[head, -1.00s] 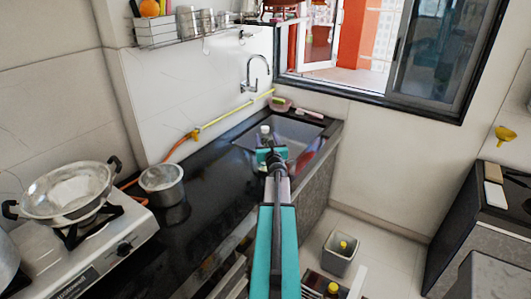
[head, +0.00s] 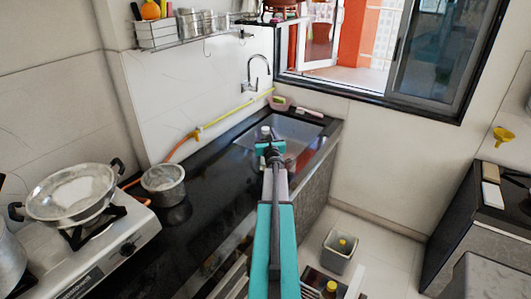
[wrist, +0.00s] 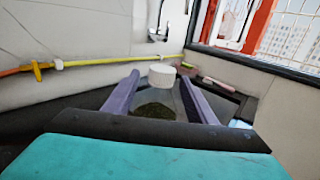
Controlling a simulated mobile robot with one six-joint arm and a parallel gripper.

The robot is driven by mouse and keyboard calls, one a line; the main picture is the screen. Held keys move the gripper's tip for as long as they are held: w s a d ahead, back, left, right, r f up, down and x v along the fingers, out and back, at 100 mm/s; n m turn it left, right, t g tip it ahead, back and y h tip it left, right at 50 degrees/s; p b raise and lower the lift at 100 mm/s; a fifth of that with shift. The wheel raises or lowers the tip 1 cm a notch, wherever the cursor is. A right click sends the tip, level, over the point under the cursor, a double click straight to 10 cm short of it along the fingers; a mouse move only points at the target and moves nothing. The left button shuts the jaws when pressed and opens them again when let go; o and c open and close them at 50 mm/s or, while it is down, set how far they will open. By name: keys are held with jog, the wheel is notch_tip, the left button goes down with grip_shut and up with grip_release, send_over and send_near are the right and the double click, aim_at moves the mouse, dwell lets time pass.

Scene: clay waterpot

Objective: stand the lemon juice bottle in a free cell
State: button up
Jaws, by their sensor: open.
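A white-capped bottle (head: 265,131) stands at the near edge of the sink, just beyond my gripper (head: 268,147). In the wrist view its white cap (wrist: 162,75) shows between the two purple fingers of my gripper (wrist: 160,84), which are apart. A dark olive patch shows below the cap; I cannot tell whether it is part of the bottle. No label is readable. A bottle with a yellow cap (head: 331,287) stands in a box at the bottom edge, partly cut off. Its cells cannot be made out clearly.
The black counter (head: 215,190) carries a steel pot (head: 163,183) and a stove with a pan (head: 72,192) at left. The sink (head: 293,132) lies under the tap and window. A grey bin (head: 338,254) with a yellow-topped thing stands on the floor. A yellow hose (head: 235,112) runs along the wall.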

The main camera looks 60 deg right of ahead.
aim_at(266, 130)
dwell(0.3)
grip_shut()
jog(key=shift+r, duration=0.2)
dwell(0.4)
jog(key=shift+r+b, duration=0.5)
jog(key=shift+r, duration=1.2)
jog(key=shift+v, duration=0.8)
jog(key=s+d+r+b+v, duration=0.1)
jog(key=b+v, duration=0.2)
jog(key=v, duration=1.1)
jog(key=shift+s+r, duration=0.15)
jog(key=shift+s, duration=0.15)
